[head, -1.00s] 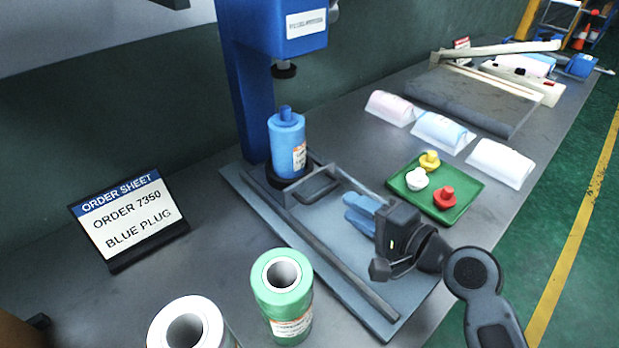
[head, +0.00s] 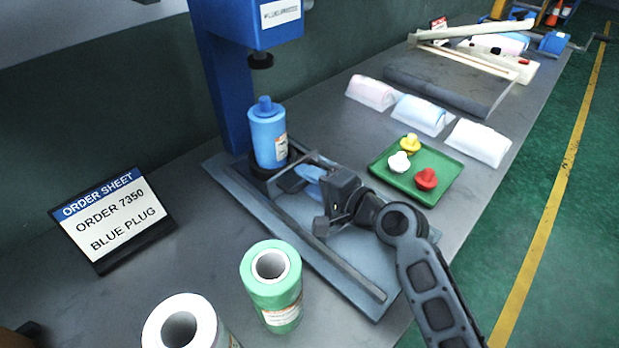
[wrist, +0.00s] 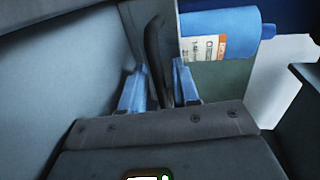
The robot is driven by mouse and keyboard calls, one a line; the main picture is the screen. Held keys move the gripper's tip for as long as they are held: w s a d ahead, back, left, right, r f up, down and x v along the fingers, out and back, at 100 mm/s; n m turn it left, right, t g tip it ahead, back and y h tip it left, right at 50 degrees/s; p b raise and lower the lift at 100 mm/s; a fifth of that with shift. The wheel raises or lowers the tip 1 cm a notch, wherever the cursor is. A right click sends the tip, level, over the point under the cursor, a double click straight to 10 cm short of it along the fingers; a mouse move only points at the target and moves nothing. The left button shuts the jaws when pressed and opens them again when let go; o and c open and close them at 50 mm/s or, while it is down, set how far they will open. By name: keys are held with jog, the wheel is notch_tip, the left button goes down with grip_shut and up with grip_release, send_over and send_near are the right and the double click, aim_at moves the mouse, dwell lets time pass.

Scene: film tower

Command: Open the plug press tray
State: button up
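The plug press tray (head: 262,172) is at the back of its rails, under the blue press head. A blue roll (head: 266,138) stands upright on it with a blue plug (head: 265,105) in its top. My gripper (head: 308,174) is low over the press base, at the tray's front handle, and partly hides it. In the wrist view its two blue fingers (wrist: 159,90) are apart, with the dark handle bar (wrist: 156,45) between them. A gap shows beside the bar, so the fingers are not clamped. The blue roll's label also shows there, at the upper right.
The press column (head: 220,75) stands behind. A long rail (head: 345,268) runs along the base. A green tray (head: 380,176) with yellow, white and red plugs lies right of my gripper. Green (head: 272,285) and white (head: 180,325) rolls stand in front; an order sign (head: 112,215) is left.

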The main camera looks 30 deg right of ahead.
grip_shut()
dwell(0.5)
